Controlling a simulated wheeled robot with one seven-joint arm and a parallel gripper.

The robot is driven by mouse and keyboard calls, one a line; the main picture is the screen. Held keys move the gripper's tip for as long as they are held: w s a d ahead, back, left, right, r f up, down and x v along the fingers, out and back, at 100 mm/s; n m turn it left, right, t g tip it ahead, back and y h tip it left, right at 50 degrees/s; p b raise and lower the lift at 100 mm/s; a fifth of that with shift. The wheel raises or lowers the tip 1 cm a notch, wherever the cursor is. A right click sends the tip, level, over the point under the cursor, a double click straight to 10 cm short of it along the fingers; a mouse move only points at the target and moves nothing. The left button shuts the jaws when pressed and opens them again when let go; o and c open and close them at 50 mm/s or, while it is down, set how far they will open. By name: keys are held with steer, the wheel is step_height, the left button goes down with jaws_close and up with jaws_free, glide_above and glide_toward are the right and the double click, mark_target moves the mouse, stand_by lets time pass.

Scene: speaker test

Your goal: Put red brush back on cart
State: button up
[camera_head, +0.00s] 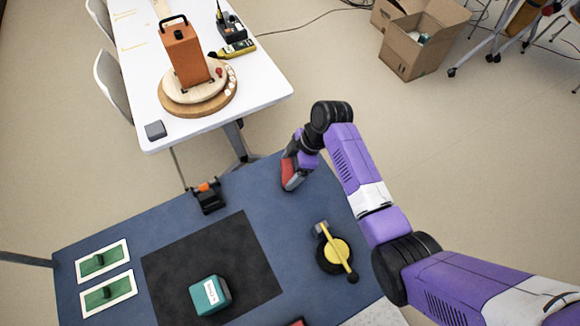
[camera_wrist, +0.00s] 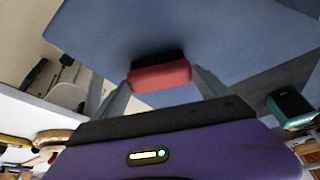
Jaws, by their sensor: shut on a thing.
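The red brush (camera_head: 289,172) is at the far right edge of the blue cart top (camera_head: 250,195) in the head view. In the wrist view, the red brush (camera_wrist: 160,77) has dark bristles along one side and lies between the two grey fingers. My gripper (camera_wrist: 162,84) is shut on it. In the head view, my gripper (camera_head: 297,182) points down and the wrist hides part of it. I cannot tell whether the brush touches the blue top.
A black mat (camera_head: 180,262) bears a teal box (camera_head: 210,296). A yellow-and-black round device (camera_head: 334,252), a black-and-orange device (camera_head: 208,195) and green pieces in white frames (camera_head: 103,262) stand around it. A white table (camera_head: 262,86) stands beyond. Blue surface is free left of my gripper.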

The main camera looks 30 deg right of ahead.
steer(key=shift+f, duration=0.2)
steer(key=o, duration=1)
steer(key=shift+o, duration=0.2)
steer(key=v, duration=1.2)
steer(key=shift+r+b, duration=0.2)
steer(key=shift+b, duration=0.2)
steer(key=shift+f, duration=0.1)
